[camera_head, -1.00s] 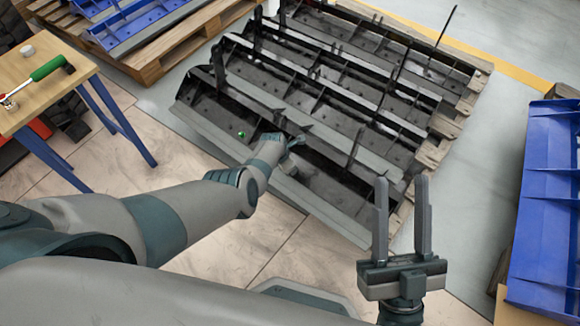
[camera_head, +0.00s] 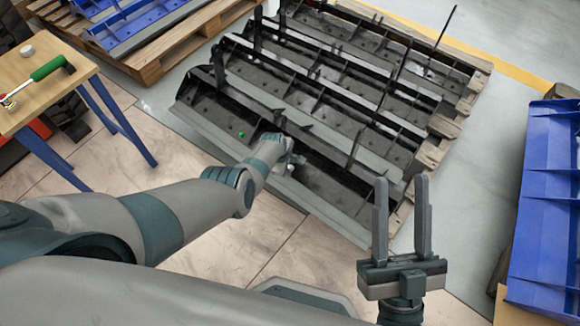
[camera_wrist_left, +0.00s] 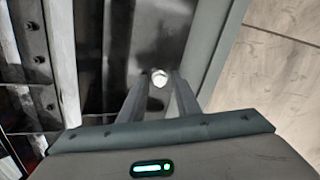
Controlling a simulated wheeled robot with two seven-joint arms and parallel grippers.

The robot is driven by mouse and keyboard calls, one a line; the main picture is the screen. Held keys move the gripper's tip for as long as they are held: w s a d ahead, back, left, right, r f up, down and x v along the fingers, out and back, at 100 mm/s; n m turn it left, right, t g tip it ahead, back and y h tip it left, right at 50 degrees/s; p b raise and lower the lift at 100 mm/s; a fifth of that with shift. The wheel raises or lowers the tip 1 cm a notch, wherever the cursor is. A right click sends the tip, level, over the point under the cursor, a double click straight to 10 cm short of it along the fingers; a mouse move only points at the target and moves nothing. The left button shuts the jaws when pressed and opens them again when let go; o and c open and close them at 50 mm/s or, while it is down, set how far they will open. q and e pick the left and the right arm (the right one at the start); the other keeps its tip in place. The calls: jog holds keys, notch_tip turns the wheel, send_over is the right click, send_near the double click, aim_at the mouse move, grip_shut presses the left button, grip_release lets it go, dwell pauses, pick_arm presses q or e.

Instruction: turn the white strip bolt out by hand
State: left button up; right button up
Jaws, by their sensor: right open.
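The white bolt (camera_wrist_left: 158,78) shows as a small round head on the dark strip, between the fingertips of my left gripper (camera_wrist_left: 160,76) in the left wrist view. Whether the fingers touch it or only stand around it, I cannot tell. In the head view my left gripper (camera_head: 294,158) is low over the front edge of the nearest black carrier (camera_head: 222,112), and a small pale spot shows beside its fingers. My right gripper (camera_head: 405,222) is open and empty, fingers pointing up, apart from the carriers.
Several black carriers lie on a wooden pallet (camera_head: 432,153). A green spot (camera_head: 241,134) marks the nearest one. A table (camera_head: 28,95) at left bears a green-handled tool (camera_head: 48,69) and a small white round object (camera_head: 27,50). Blue carriers (camera_head: 545,200) stand at right.

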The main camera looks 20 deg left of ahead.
dwell(0.3)
pick_arm(q)
jog(key=m, duration=0.9)
jog(key=shift+m, duration=0.3)
jog(key=shift+c, duration=0.6)
